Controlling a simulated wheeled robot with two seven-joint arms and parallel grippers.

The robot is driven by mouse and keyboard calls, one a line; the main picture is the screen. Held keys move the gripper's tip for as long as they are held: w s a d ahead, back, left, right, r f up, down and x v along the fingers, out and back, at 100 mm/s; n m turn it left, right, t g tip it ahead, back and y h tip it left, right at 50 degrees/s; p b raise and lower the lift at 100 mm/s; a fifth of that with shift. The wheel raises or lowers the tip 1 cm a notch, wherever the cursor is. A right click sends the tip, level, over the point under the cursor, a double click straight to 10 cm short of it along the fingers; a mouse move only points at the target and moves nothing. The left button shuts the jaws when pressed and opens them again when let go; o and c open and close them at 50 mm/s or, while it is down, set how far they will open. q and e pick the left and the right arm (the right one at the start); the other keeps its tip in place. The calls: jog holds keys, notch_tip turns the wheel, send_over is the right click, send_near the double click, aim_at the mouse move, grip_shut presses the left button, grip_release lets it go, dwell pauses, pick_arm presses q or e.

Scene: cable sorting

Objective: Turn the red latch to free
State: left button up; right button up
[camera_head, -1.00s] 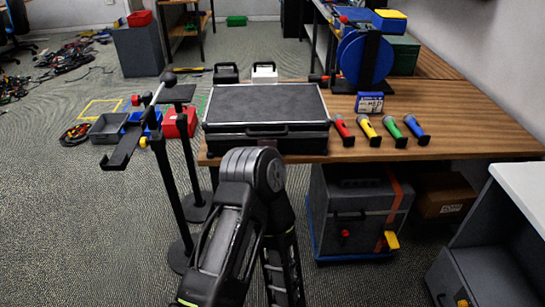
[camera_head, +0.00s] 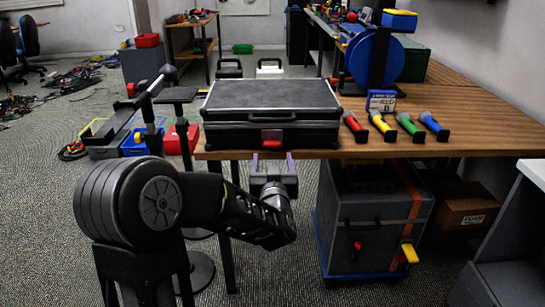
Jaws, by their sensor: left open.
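A black case (camera_head: 255,97) lies shut on the wooden table. A red latch (camera_head: 272,137) sits on the middle of its front face, just under the black handle. My left gripper (camera_head: 272,159) is open and empty, with its two fingers pointing at the case. In the picture the fingertips show just below the latch, one to each side; I cannot tell how far in front of it they are. Another red part (camera_head: 357,246) is on the front of the grey box (camera_head: 385,225) under the table, near a yellow handle (camera_head: 410,253). My right gripper is not in view.
Red, yellow, green and blue handheld torches or microphones (camera_head: 408,127) lie right of the case on the table (camera_head: 470,110). A blue reel (camera_head: 376,58) stands behind them. A black stand (camera_head: 180,94) and coloured bins (camera_head: 134,141) are at the left.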

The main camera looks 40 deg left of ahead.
aim_at(272, 144)
pick_arm(q)
jog(key=shift+w, duration=0.1)
jog(key=x, duration=0.7)
jog(key=shift+w+a, duration=0.2)
jog(key=shift+w, duration=0.1)
jog(key=shift+c, duration=0.6)
jog(key=c, duration=1.2)
jog(key=shift+c, duration=0.2)
